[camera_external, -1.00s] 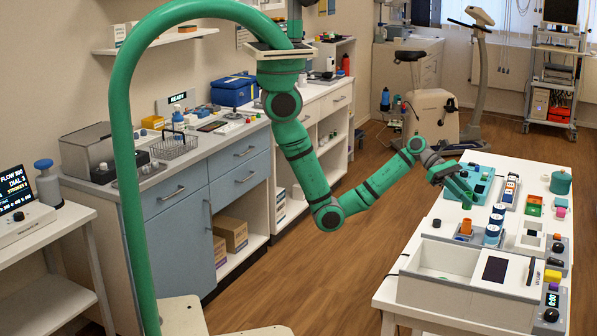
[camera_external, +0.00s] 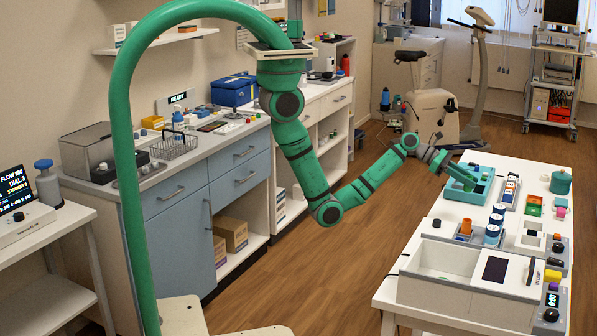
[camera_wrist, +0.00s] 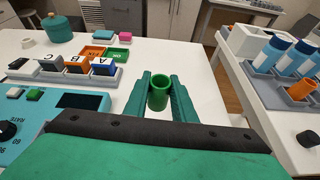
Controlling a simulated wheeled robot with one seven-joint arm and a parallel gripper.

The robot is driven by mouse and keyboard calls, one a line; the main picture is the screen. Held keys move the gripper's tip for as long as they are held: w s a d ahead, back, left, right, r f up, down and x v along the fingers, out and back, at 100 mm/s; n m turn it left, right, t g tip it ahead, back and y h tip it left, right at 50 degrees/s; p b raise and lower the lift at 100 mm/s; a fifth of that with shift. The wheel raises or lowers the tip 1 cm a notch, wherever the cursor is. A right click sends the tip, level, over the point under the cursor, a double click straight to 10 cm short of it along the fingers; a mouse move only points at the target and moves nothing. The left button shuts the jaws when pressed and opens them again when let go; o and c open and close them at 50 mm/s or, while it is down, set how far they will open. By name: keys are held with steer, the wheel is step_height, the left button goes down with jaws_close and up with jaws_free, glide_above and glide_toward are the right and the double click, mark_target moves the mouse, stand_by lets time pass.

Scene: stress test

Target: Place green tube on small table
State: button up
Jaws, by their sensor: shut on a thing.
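My gripper (camera_wrist: 160,82) is shut on the green tube (camera_wrist: 158,98), a short open-topped cylinder between its two green fingers in the wrist view. The tube's mouth faces up toward the camera. A white tabletop (camera_wrist: 214,88) shows beyond and beside it; whether the tube touches anything below is hidden. In the external view my gripper (camera_external: 462,177) is over the teal device at the far left of the white table area (camera_external: 520,170). The tube cannot be made out clearly there. Which surface is the small table is not clear.
The teal device (camera_wrist: 30,130), lettered blocks (camera_wrist: 75,64) and a teal pot (camera_wrist: 57,28) are on the left. A separate white top (camera_wrist: 262,112) on the right holds a rack of blue-capped tubes and an orange tube (camera_wrist: 299,90). Wooden floor shows between.

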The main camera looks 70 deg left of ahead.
steer(key=w+a+n+t+y, duration=0.1)
steer(key=w+a, duration=0.1)
steer(key=a, duration=0.4)
steer(key=w+a+f+n+t+y, duration=0.1)
steer(key=w+a+n+y, duration=0.1)
steer(key=a, duration=0.5)
steer(key=w+a+f+n+t+y, duration=0.1)
steer(key=w+a+n+y, duration=0.1)
steer(key=a, duration=0.4)
steer(key=shift+w+a, duration=0.1)
steer(key=shift+a, duration=0.3)
steer(key=s+a+f+n+y, duration=0.1)
steer(key=a+f+n+y, duration=0.1)
steer(key=a, duration=0.4)
steer(key=s+f+t+y, duration=0.1)
steer(key=s+f, duration=0.5)
steer(key=f, duration=0.4)
steer(key=s+d+f+n+y, duration=0.1)
steer(key=s+d+f+n, duration=0.1)
steer(key=s+d+f, duration=1.3)
steer(key=d+f, duration=0.1)
steer(key=d, duration=0.2)
steer(key=shift+s+d+f+y, duration=0.2)
steer(key=shift+d+f+y, duration=0.1)
steer(key=shift+y, duration=0.1)
steer(key=shift+a, duration=0.1)
